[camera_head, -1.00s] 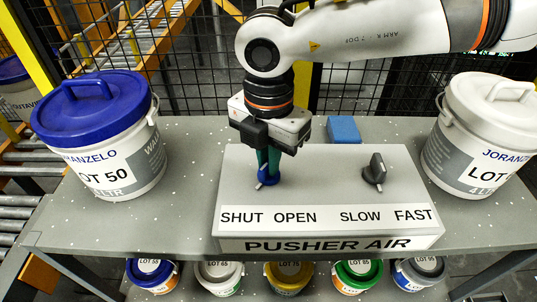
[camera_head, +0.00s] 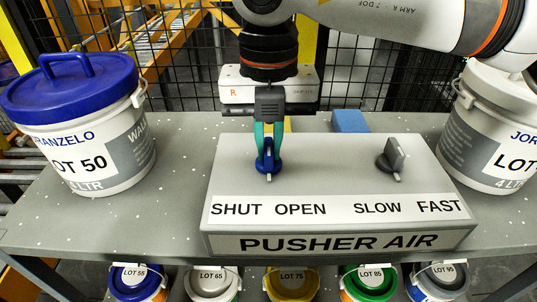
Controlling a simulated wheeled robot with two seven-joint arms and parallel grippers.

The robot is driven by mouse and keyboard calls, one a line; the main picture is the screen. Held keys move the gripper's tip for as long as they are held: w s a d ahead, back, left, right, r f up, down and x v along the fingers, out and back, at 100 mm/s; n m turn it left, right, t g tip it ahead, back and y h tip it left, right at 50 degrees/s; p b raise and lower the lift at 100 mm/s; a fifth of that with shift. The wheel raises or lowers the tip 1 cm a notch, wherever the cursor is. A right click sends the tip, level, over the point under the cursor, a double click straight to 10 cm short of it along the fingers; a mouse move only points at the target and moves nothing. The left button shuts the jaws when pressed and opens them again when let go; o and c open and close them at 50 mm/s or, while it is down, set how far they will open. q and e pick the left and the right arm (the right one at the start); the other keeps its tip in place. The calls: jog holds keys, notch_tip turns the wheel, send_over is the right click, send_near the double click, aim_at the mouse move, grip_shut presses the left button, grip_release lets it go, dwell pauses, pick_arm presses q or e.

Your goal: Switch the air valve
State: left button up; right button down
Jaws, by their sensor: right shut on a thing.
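The pusher air box (camera_head: 330,185) is a grey sloped panel on the table, labelled SHUT, OPEN, SLOW and FAST. Its blue valve knob (camera_head: 268,170) is at the left, above the SHUT and OPEN labels. The knob's pale pointer tip faces the front, about between the two words. My right gripper (camera_head: 268,150) comes down from above, with its green fingers shut on the blue knob; the fingers hide part of it. A dark grey knob (camera_head: 392,158) stands above SLOW and FAST, untouched. My left gripper is not in view.
A blue-lidded white pail (camera_head: 75,125) stands left of the box and a white-lidded pail (camera_head: 490,130) stands right. A blue block (camera_head: 350,121) lies behind the box. Several small lot pails sit below the table edge. A mesh fence (camera_head: 370,70) is behind.

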jog(key=n+b, duration=0.2)
jog(key=n, duration=0.1)
jog(key=shift+n, duration=0.3)
jog(key=shift+n+b, duration=0.5)
jog(key=shift+n, duration=1)
jog(key=shift+r, duration=0.1)
jog(key=c, duration=1.5)
grip_release()
jog(key=shift+o, duration=0.2)
